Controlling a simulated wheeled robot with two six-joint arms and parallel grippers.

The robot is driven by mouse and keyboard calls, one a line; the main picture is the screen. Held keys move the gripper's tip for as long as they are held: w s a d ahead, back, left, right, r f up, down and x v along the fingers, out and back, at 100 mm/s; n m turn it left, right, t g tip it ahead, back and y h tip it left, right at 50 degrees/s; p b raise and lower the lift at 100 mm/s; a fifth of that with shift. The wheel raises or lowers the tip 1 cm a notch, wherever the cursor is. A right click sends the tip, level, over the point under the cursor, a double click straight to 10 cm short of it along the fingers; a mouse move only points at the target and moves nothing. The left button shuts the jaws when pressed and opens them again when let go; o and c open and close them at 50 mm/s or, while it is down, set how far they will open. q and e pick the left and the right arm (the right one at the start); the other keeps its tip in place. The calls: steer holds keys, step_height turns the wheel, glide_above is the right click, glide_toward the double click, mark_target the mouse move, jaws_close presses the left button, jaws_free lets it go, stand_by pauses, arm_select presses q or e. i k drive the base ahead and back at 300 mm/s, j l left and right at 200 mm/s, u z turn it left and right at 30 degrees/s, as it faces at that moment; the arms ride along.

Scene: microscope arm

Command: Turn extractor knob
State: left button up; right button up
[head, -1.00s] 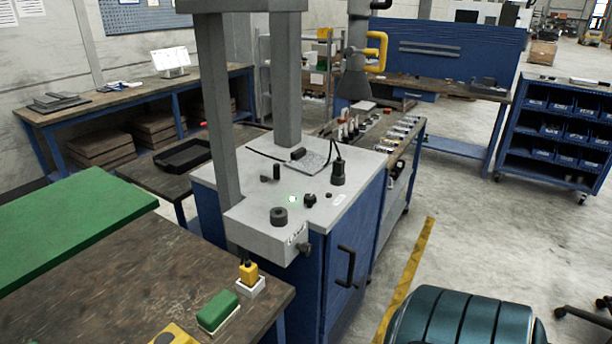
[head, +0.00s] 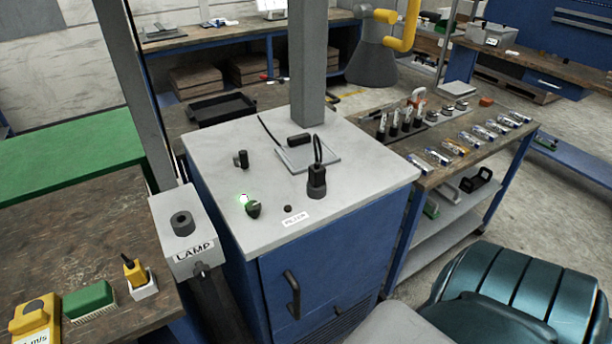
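A blue cabinet with a pale grey top (head: 225,150) stands at the centre of the head view. A black upright fitting (head: 242,159) stands farther back. A grey box marked LAMP (head: 195,248) at the cabinet's left has a round dark knob (head: 183,223) on top. No readable label shows which knob is the extractor's. Neither gripper is in view.
A black plug-like part with a cable (head: 317,184) and a grey post (head: 307,60) stand on the cabinet. A grey hood with a yellow handle (head: 375,62) hangs behind. A teal ribbed object (head: 520,290) fills the lower right. A brown bench (head: 60,250) lies left.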

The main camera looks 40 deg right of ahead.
mark_target(254, 208)
steer(key=l+u, duration=0.1)
steer(key=l, duration=0.3)
steer(key=k+l, duration=0.15)
steer(key=l, duration=0.25)
steer(key=k+l+u, duration=0.15)
steer(key=l, duration=0.3)
steer(key=l+u, duration=0.1)
steer(key=l, duration=0.3)
steer(key=k+l, duration=0.15)
steer(key=l, duration=0.2)
steer(key=k+l+u, duration=0.15)
steer(key=l, duration=0.25)
steer(key=k+l+u, duration=0.1)
steer(key=l, duration=0.3)
